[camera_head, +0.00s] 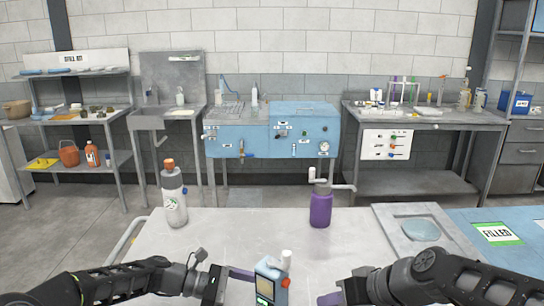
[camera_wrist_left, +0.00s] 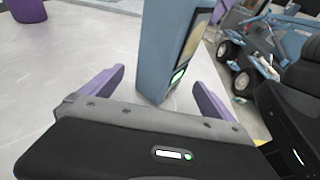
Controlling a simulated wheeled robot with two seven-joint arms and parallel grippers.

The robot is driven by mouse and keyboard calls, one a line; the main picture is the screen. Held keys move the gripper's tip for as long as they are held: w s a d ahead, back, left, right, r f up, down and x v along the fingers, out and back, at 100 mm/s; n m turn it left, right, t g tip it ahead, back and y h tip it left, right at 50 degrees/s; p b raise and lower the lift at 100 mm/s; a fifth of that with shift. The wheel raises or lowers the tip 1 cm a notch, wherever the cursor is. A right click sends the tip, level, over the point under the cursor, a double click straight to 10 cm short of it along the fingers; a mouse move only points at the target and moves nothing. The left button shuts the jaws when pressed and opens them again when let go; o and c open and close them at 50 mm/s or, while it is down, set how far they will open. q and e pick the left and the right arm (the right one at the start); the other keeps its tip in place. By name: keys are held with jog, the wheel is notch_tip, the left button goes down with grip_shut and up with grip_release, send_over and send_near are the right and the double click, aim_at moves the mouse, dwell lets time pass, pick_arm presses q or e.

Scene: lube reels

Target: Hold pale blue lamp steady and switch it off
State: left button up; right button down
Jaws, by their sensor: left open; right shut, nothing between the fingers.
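The pale blue lamp (camera_head: 267,284) stands upright at the near edge of the table, with a white knob on top, a red part beside it and a dark screen on its front. In the left wrist view, the lamp (camera_wrist_left: 172,45) shows a lit green patch low on one face. My left gripper (camera_wrist_left: 158,78) is open, its purple fingers on either side of the lamp's lower part, with gaps visible; I cannot tell how far they reach around it. My right gripper (camera_head: 330,298) is shut and empty, to the right of the lamp and apart from it.
A grey bottle (camera_head: 174,195) and a purple bottle (camera_head: 321,206) stand farther back on the table (camera_head: 245,225). A grey tray (camera_head: 385,222) lies at the right, beside a blue surface with a FILLED label (camera_head: 497,233). The table's middle is clear.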

pick_arm(q)
jog(key=v, duration=0.9)
jog(key=shift+a+r, duration=0.15)
jog(key=shift+a, duration=0.1)
